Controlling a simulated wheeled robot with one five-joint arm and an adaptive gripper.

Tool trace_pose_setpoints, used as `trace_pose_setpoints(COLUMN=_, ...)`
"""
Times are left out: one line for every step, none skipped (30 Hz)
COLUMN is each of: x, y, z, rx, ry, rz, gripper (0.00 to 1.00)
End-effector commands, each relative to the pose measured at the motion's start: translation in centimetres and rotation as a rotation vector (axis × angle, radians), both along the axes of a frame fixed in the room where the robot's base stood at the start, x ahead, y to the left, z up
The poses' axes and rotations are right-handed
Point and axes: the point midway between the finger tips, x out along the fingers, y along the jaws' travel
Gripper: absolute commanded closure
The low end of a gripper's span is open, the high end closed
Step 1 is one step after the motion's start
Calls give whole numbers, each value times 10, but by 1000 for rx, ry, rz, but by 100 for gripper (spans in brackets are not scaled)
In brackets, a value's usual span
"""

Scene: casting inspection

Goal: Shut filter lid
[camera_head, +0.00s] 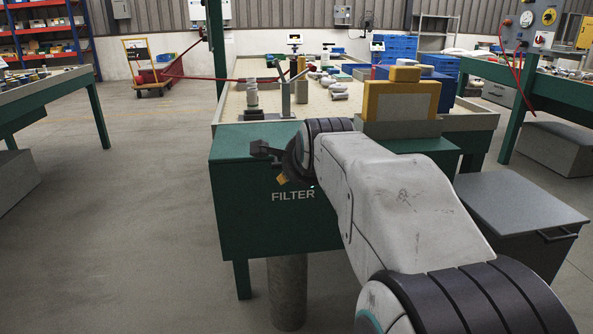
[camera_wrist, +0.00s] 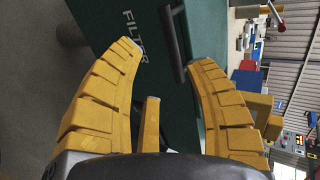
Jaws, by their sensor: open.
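The green filter box (camera_head: 265,215) stands in front of me with FILTER written on its front. Its green lid (camera_head: 235,143) looks flat across the top; I cannot tell whether it is fully shut. A dark bar handle (camera_wrist: 173,45) runs along the front edge in the wrist view. My gripper (camera_wrist: 168,56) is open, with its yellow fingers spread on either side of the handle, and nothing is gripped. In the head view my gripper (camera_head: 282,180) is mostly hidden behind my wrist, at the box's front. Contact with the handle cannot be told.
A sand-covered table (camera_head: 470,123) with white parts stands behind the box. A yellow block (camera_head: 400,102) stands behind my arm. A grey lidded bin (camera_head: 525,205) stands at right. Green benches stand at both sides. The floor at left is clear.

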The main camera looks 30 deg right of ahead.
Motion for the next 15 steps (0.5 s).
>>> trace_pose_setpoints(x=-7, y=3, z=5, rx=-1, ry=-2, rz=0, gripper=50)
trace_pose_setpoints(x=-9, y=4, z=7, rx=-1, ry=-2, rz=0, gripper=50)
trace_pose_setpoints(x=-13, y=6, z=10, rx=-1, ry=-2, rz=0, gripper=50)
trace_pose_setpoints(x=-16, y=7, z=11, rx=-1, ry=-1, rz=-1, gripper=50)
trace_pose_setpoints(x=-18, y=8, z=13, rx=0, ry=0, rz=-1, gripper=50)
trace_pose_setpoints(x=-21, y=9, z=15, rx=0, ry=0, rz=-1, gripper=50)
trace_pose_setpoints(x=-23, y=10, z=16, rx=0, ry=0, rz=-1, gripper=50)
trace_pose_setpoints(x=-25, y=11, z=17, rx=0, ry=1, rz=-1, gripper=50)
trace_pose_setpoints(x=-26, y=12, z=18, rx=0, ry=1, rz=-1, gripper=50)
trace_pose_setpoints(x=-27, y=12, z=19, rx=0, ry=2, rz=-1, gripper=50)
trace_pose_setpoints(x=-28, y=13, z=19, rx=0, ry=2, rz=-1, gripper=50)
trace_pose_setpoints(x=-29, y=13, z=20, rx=0, ry=2, rz=-1, gripper=50)
trace_pose_setpoints(x=-30, y=14, z=20, rx=0, ry=2, rz=-1, gripper=50)
trace_pose_setpoints(x=-30, y=14, z=21, rx=0, ry=2, rz=-1, gripper=50)
trace_pose_setpoints(x=-31, y=14, z=21, rx=1, ry=3, rz=-1, gripper=50)
